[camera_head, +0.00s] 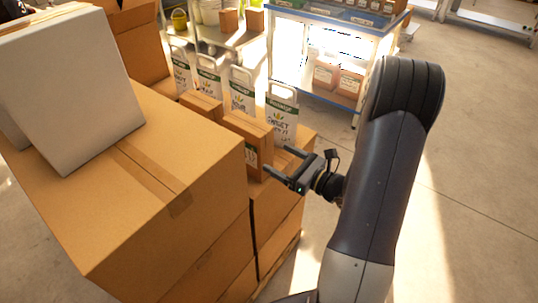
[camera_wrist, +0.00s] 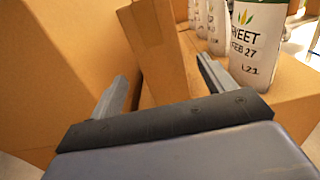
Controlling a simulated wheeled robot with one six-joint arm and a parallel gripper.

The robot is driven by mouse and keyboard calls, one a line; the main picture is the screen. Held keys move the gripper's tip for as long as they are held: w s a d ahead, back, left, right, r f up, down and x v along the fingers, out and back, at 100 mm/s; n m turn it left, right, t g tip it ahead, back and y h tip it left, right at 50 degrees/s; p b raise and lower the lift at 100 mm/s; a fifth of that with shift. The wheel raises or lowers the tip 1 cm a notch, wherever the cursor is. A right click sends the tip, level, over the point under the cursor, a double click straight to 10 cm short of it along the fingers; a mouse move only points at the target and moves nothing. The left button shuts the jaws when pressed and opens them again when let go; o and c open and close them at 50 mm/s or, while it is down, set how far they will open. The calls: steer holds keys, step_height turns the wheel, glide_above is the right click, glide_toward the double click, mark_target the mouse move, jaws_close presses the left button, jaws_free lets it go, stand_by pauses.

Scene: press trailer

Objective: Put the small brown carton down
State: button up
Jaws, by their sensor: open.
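The small brown carton (camera_head: 252,136) stands upright on top of a stack of larger cartons, beside the tall carton stack. It also shows in the wrist view (camera_wrist: 160,48), straight ahead of my gripper. My gripper (camera_head: 277,159) is open at the near end of the carton. In the wrist view the fingers of my gripper (camera_wrist: 162,72) lie on either side of the carton's near end, with gaps visible. The carton's underside is hidden, so its contact with the surface cannot be seen fully.
The tall carton stack (camera_head: 150,230) rises close on the left, bearing a grey box (camera_head: 75,85). Open floor (camera_head: 480,180) lies to the right.

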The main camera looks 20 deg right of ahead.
mark_target(256, 146)
steer(key=shift+v, duration=1.25)
steer(key=p+x, duration=0.2)
steer(key=x, duration=0.9)
steer(key=shift+w+a, duration=0.2)
steer(key=shift+w+a+f, duration=0.15)
steer(key=shift+w+a, duration=0.05)
steer(key=shift+w, duration=0.05)
steer(key=shift+d, duration=0.1)
